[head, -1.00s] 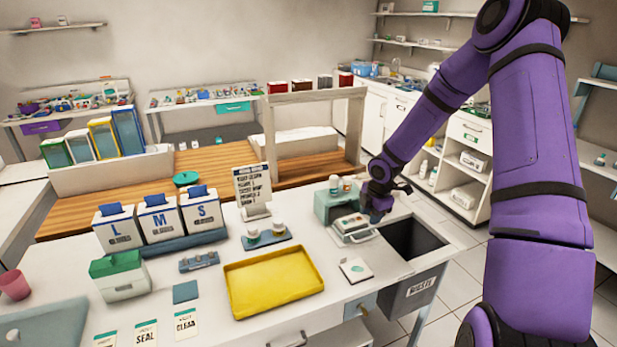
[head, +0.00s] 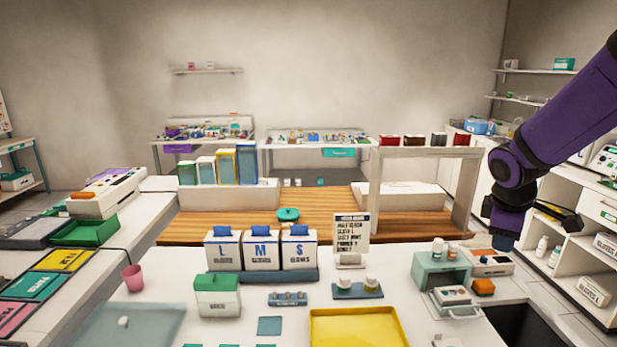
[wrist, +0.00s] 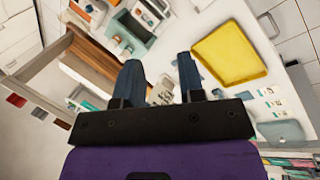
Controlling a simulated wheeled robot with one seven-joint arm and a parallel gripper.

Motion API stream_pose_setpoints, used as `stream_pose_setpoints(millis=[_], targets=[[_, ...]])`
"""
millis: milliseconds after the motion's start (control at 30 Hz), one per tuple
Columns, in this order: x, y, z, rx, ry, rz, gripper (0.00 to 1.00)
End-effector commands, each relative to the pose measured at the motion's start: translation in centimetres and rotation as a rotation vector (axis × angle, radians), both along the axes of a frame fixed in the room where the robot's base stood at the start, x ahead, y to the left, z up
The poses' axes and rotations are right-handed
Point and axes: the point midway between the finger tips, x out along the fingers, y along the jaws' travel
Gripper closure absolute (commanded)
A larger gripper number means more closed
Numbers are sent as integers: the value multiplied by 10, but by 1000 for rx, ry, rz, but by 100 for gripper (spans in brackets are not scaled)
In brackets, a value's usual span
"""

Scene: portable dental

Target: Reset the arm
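My purple arm comes in from the right in the head view. My gripper (head: 505,241) hangs above the right end of the white counter, over the area of the teal box (head: 440,268). In the wrist view my gripper (wrist: 160,68) shows two dark blue fingers spread apart. No object is held between them; only the counter and its things show in the background.
Below my gripper are a small white device (head: 452,298), an orange block (head: 484,287) and a dark opening (head: 520,325) in the counter. A yellow tray (head: 357,328), a text sign (head: 351,235) and glove boxes (head: 261,250) stand left. Shelves (head: 590,255) are at right.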

Motion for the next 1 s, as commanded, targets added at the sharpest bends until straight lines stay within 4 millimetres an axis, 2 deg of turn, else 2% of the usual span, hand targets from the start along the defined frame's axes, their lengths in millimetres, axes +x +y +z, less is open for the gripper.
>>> stream_pose_setpoints(millis=[33,200,500,800,1000], targets=[[-10,6,15,3,-28,-40,64],[-47,25,51,49,-105,-199,64],[-120,57,99,198,-237,-461,64],[-194,82,122,416,-319,-681,64],[-222,91,125,521,-330,-763,64]])
